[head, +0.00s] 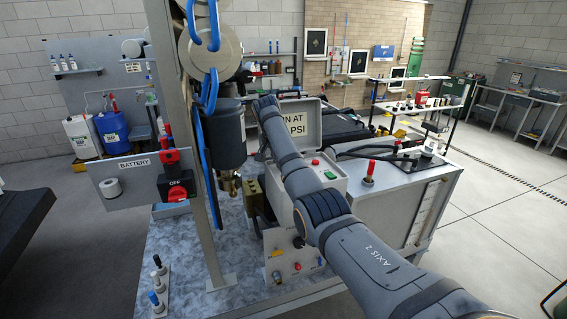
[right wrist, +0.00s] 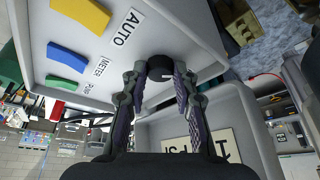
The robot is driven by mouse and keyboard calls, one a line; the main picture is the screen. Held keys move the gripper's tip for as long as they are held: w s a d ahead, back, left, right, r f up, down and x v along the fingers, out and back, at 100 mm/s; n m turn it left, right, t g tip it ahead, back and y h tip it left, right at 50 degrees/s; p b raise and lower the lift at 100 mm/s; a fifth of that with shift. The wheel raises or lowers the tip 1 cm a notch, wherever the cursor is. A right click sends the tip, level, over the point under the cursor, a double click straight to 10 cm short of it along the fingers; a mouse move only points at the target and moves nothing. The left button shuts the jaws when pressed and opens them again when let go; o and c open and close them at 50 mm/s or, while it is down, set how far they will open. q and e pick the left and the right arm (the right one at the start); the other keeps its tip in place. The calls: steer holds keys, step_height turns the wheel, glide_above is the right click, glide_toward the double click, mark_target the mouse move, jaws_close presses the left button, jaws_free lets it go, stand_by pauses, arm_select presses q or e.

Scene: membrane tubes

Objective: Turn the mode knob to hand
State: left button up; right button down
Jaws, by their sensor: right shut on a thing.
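The mode knob (right wrist: 160,68) is a dark round knob on a pale panel (right wrist: 90,50) in the right wrist view, close to the AUTO label (right wrist: 124,26). My right gripper (right wrist: 159,78) is shut on it, one finger on each side. I cannot tell where the knob points, and no HAND label is visible. In the head view my right arm reaches over the open box (head: 335,185) and hides the knob and the fingertips. My left gripper is not in view.
The box's raised lid (head: 313,109) carries a PSI sign (head: 291,124). A post (head: 180,130), blue hose and dark cylinder (head: 226,135) stand left of my arm. A battery switch (head: 177,191) is further left.

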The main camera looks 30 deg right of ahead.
steer(key=shift+n, duration=0.3)
steer(key=n+t, duration=0.1)
steer(key=n, duration=0.1)
steer(key=shift+s+d+n+b, duration=0.1)
steer(key=shift+n+b, duration=0.2)
steer(key=shift+b, duration=0.05)
steer(key=n+y, duration=0.1)
steer(key=n, duration=0.1)
steer(key=n+t, duration=0.1)
steer(key=n, duration=0.1)
steer(key=shift+s+d+r+y+p, duration=0.1)
steer(key=shift+s+d+y+p, duration=0.1)
steer(key=shift+y+p, duration=0.15)
steer(key=shift+n+t+y, duration=0.3)
steer(key=shift+n+y, duration=0.25)
steer(key=shift+n, duration=1.05)
steer(key=c, duration=1)
jaws_free()
steer(key=shift+c, duration=0.2)
